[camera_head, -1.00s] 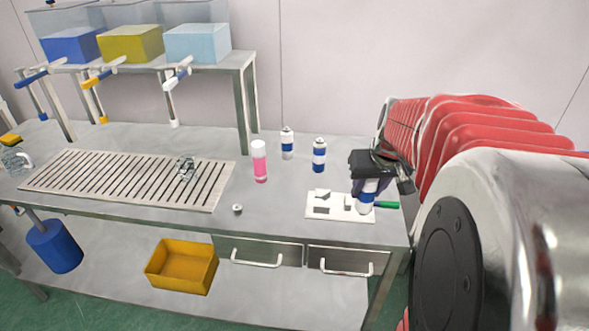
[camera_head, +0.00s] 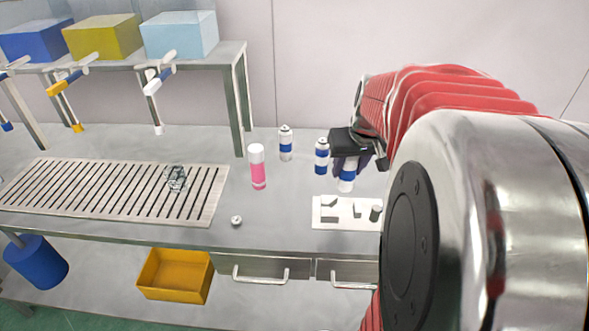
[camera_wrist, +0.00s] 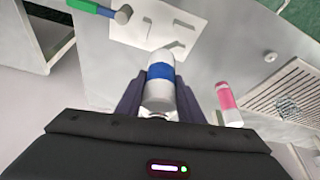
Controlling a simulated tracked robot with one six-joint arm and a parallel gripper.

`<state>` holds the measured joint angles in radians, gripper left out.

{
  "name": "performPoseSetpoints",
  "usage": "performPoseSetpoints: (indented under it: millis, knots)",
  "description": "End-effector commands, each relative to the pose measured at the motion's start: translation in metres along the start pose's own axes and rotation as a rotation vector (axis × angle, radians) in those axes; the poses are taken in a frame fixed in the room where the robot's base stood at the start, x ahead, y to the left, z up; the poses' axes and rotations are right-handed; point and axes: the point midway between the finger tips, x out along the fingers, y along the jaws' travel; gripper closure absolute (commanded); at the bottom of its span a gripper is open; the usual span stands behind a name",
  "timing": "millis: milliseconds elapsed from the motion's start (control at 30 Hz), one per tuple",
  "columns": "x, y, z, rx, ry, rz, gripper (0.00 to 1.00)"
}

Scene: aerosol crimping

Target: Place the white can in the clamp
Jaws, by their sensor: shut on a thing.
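My gripper (camera_head: 347,166) is shut on a white can with a blue band (camera_head: 346,184). In the wrist view the can (camera_wrist: 160,80) sits between the two fingers (camera_wrist: 160,97). In the body view the can is about upright, behind the white plate; its height above the table is unclear. The white plate (camera_head: 345,225) bears several small grey blocks and a grey cylinder (camera_head: 375,213); this looks like the clamp. In the wrist view a green handle (camera_wrist: 88,6) reaches toward that cylinder (camera_wrist: 123,14). My arm hides the plate's right end in the body view.
A blue can with a white band (camera_head: 321,157) stands close left of my gripper. A white-and-blue can (camera_head: 285,143) and a pink can (camera_head: 257,168) stand further left. A small round part (camera_head: 237,221) lies near the front edge. A slatted grate (camera_head: 115,197) covers the left.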

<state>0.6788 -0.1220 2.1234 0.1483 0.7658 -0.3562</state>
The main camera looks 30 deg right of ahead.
Motion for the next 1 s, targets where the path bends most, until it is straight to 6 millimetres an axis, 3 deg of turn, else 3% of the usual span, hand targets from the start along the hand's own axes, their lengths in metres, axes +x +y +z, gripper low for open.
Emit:
performPoseSetpoints:
  millis: [433, 800, 1000]
  knots:
    - [0.003, -0.001, 0.001, -0.002, -0.001, -0.001, 0.91]
    - [0.052, -0.003, 0.021, -0.005, -0.002, -0.003, 0.91]
    - [0.059, -0.003, 0.023, -0.006, 0.001, -0.002, 0.91]
